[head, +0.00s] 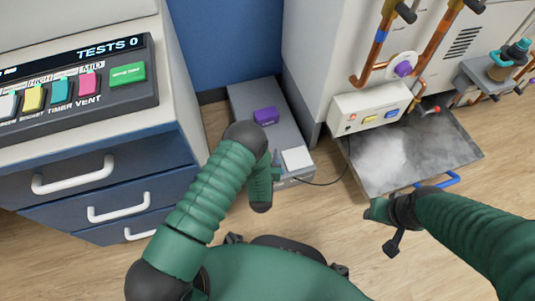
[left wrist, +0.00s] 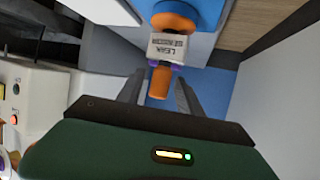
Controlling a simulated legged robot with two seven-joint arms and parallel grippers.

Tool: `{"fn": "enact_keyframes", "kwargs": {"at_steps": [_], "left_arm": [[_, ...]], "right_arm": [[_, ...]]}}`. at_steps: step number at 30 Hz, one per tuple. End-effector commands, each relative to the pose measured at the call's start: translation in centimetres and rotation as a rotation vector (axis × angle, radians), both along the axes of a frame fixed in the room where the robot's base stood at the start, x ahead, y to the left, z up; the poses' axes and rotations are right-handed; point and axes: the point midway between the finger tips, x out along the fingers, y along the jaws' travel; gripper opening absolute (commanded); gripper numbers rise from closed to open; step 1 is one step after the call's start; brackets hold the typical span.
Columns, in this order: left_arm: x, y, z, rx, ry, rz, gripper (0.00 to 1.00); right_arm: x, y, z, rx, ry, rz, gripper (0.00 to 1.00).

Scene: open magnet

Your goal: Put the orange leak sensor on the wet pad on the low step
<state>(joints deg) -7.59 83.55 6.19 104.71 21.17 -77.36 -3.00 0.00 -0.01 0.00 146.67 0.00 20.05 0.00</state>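The orange leak sensor (left wrist: 160,82), with a white "LEAK SENSOR" label upside down, shows in the left wrist view. In the head view my left arm hides the sensor, and the left hand (head: 276,167) is low beside the step. The low grey step (head: 247,95) stands by the blue wall. A white square pad (head: 298,158) lies on its near end. My right gripper (head: 386,228) is near the tray's front left; its finger opening is unclear.
A purple block (head: 265,116) sits on the step. Right of it are a control box (head: 370,108), copper pipes (head: 430,48) and a metal tray (head: 462,150) with a blue handle. A drawer cabinet (head: 100,185) stands left. A dark cable (head: 335,181) runs from the step.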

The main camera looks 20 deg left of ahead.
Motion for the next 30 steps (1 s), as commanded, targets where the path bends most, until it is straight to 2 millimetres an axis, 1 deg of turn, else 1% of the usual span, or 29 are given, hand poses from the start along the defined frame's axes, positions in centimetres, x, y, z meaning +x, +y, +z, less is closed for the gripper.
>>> {"fn": "enact_keyframes", "kwargs": {"at_steps": [5,8,11,14,15,18,21,25,30], "left_arm": [[0.0,0.0,0.0,0.0,0.0,0.0,0.43],[0.0,0.0,0.6,0.0,-0.001,0.0,0.43],[-1.4,-0.3,1.3,0.001,0.004,-0.002,0.43],[-3.6,-0.8,2.5,0.0,0.006,-0.003,0.43],[-4.6,-1.0,3.0,0.001,0.006,-0.003,0.43],[-7.0,-1.5,4.0,0.001,0.005,-0.003,0.43],[-9.0,-1.8,4.6,0.001,0.005,-0.002,0.43],[-10.5,-2.2,5.0,0.0,0.002,-0.001,0.43],[-10.9,-2.2,4.9,0.001,0.0,0.0,0.43]], "right_arm": [[0.0,0.0,0.0,0.0,0.0,0.0,0.43],[0.0,0.0,0.4,0.0,0.0,0.0,0.43],[0.0,0.0,1.7,0.0,0.0,0.0,0.43],[0.0,0.0,3.5,0.0,0.0,0.0,0.43],[0.0,0.0,4.3,0.0,0.0,0.0,0.43],[0.0,0.0,5.8,0.0,0.0,0.0,0.43],[0.0,0.0,6.8,0.0,0.0,0.0,0.43],[0.0,0.0,7.4,0.0,0.0,0.0,0.43],[0.0,0.0,7.3,0.0,0.0,0.0,0.43]]}}
